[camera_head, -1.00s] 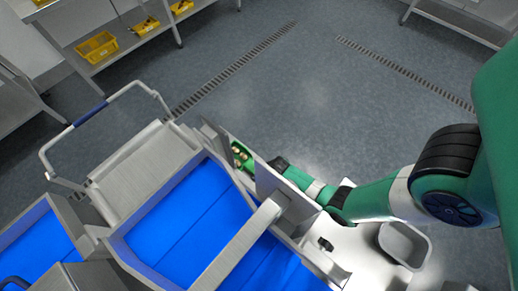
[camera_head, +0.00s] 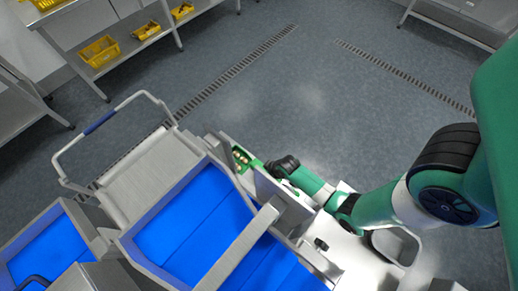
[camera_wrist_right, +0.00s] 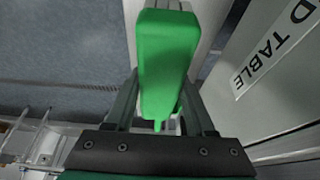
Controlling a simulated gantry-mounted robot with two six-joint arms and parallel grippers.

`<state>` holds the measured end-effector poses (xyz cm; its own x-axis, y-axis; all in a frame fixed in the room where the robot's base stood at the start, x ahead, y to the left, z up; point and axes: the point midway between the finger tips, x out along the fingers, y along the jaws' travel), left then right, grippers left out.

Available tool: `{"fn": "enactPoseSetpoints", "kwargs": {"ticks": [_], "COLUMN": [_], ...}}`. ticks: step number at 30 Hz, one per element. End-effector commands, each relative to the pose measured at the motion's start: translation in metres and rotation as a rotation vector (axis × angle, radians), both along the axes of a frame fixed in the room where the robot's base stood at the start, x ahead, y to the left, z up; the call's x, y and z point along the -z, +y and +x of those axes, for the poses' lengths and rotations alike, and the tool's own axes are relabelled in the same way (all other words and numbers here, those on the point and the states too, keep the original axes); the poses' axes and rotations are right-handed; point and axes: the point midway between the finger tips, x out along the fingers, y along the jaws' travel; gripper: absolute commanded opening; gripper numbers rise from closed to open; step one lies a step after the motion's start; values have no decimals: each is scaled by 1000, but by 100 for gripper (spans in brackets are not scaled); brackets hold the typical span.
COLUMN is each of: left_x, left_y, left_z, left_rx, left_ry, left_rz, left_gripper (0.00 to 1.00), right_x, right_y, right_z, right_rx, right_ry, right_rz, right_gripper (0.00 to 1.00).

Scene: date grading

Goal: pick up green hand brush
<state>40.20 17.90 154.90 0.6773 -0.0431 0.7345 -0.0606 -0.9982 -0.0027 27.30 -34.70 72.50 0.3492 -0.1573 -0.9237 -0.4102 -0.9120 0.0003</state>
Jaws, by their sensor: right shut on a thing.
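The green hand brush (camera_wrist_right: 166,62) fills the middle of the right wrist view, its smooth green body pointing up and away. My right gripper (camera_wrist_right: 163,108) is shut on it, with one dark finger on each side. In the head view my right gripper (camera_head: 284,166) is behind the upright metal panel of the blue-bedded machine, and I cannot make out the brush there. My left gripper is not in view.
The machine with the blue bed (camera_head: 195,218) fills the lower left. A grey tub (camera_head: 397,247) stands at lower right. A white board lettered "D TABLE" (camera_wrist_right: 275,50) is close at right. The floor beyond is clear.

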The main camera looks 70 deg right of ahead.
Motion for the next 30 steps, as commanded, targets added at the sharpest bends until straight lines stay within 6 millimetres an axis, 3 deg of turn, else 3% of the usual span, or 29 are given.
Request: {"fn": "enactPoseSetpoints", "kwargs": {"ticks": [1,2,7,12,25,26,30], "left_x": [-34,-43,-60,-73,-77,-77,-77], "left_y": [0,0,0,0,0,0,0], "left_z": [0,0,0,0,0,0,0], "left_rx": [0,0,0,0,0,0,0], "left_ry": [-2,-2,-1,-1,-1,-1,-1], "left_rz": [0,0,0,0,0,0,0], "left_gripper": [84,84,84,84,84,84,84], "right_x": [-33,-41,-57,-66,-67,-67,-67], "right_y": [-3,-4,-12,-18,-19,-19,-19], "right_z": [-14,-21,-72,-99,-110,-110,-110], "right_rx": [9,9,15,10,0,0,0], "right_ry": [1,2,1,0,-1,-1,-1], "right_rz": [1,1,3,2,0,0,0], "right_gripper": [0,0,0,0,0,51,26]}}
